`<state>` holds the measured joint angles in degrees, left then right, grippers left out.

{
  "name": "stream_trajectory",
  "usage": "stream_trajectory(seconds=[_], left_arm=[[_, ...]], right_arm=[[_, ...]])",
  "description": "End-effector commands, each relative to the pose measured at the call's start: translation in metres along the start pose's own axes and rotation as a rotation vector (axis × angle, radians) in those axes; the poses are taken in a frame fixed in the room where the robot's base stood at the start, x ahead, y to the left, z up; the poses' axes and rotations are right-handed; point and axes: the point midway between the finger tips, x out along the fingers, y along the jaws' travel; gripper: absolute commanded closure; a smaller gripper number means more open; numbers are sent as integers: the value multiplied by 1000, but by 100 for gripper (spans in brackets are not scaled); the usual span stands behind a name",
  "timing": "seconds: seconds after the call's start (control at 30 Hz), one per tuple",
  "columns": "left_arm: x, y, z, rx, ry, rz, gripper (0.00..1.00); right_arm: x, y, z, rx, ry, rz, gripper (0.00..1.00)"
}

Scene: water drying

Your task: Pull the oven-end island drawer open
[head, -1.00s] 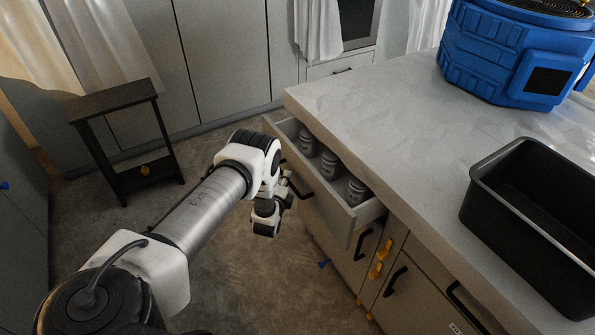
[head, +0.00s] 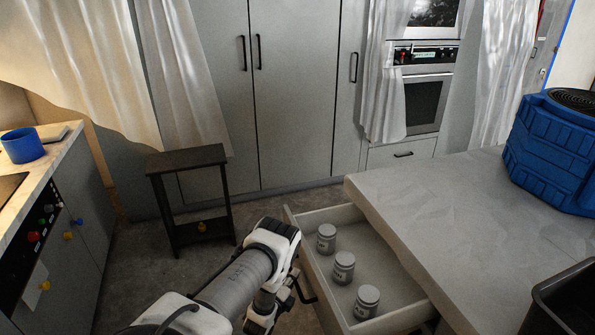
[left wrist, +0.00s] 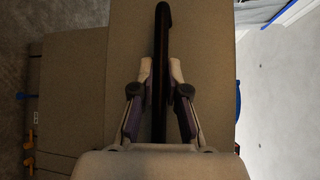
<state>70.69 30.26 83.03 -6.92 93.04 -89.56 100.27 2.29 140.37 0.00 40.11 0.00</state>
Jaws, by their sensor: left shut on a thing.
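The oven-end island drawer (head: 392,262) stands open, pulled out from under the counter on the side near the oven. Its inside shows from above and holds three small grey labelled jars (head: 343,268) in a row. Its dark bar handle (head: 304,289) is on the front panel, partly hidden by my left arm; it also shows in the left wrist view (left wrist: 163,28). My left gripper (left wrist: 161,75) is shut on the handle, with a finger on each side of the bar. My right gripper is not in view.
The island counter (head: 440,205) carries a blue ridged machine (head: 553,150) and a black bin (head: 562,305). A dark side table (head: 188,158) stands beyond my left arm. The wall oven (head: 424,105) is at the back. Floor between the side table and cabinets is bare.

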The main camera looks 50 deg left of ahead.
Motion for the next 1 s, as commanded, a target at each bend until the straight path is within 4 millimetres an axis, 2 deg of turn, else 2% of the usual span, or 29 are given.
stream_trajectory(seconds=[0.2, 0.23, 0.3, 0.67, 0.77, 1.0], left_arm=[[-2, 4, -2, 0, 7, 10, 100], [-2, 4, -2, 0, 7, 10, 83], [-2, 3, -2, 0, 6, 9, 61], [-5, 2, -1, 0, 2, 6, 61], [-19, 2, -1, 1, 1, 8, 61], [-80, 3, -1, 1, 3, 11, 61]], right_arm=[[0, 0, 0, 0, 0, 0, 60], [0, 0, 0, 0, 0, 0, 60], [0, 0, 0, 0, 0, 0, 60], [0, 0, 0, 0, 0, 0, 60], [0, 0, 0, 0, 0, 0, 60], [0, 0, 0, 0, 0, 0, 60]])
